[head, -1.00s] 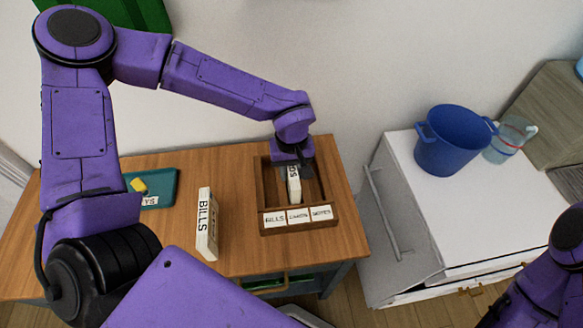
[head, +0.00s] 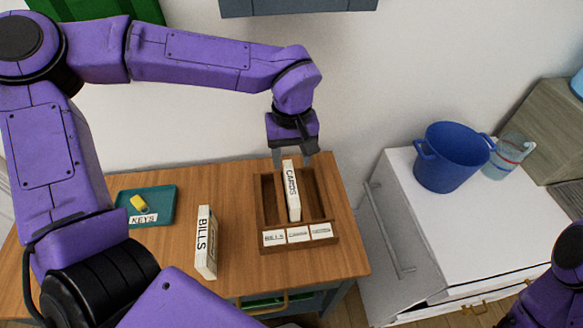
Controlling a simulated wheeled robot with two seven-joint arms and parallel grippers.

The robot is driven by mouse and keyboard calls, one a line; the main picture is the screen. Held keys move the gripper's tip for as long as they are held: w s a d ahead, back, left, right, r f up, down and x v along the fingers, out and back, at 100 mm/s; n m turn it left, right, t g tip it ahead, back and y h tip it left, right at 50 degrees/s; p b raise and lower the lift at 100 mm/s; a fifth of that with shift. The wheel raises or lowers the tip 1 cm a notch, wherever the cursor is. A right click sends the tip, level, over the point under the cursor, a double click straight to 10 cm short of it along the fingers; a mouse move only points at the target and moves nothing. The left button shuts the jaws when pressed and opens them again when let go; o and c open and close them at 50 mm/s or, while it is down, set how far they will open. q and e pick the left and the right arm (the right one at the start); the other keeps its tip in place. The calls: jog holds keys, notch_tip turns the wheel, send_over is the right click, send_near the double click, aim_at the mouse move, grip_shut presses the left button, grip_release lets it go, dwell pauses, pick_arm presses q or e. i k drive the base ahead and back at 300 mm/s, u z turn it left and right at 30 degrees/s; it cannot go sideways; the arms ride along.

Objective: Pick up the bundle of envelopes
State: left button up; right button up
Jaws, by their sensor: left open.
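A white bundle of envelopes (head: 207,243) marked BILLS stands upright on the wooden table, left of the sorter. A second white bundle (head: 291,190) marked CARDS stands in the middle slot of the wooden letter sorter (head: 333,232). The sorter has three compartments with labels on its front; the left and right ones look empty. My left gripper (head: 295,160) is open above the back of the sorter, over the far end of the CARDS bundle, with nothing between its fingers. My right arm shows at the lower right edge; its gripper is out of view.
A teal tray (head: 164,206) labelled KEYS holds a yellow object (head: 138,201) at the table's left. A white cabinet (head: 440,235) to the right carries a blue bucket (head: 450,160) and a clear jug (head: 508,158). Bare table (head: 240,205) lies between the BILLS bundle and sorter.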

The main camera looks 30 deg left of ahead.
aim_at(206, 256)
jog(key=k, duration=1.5)
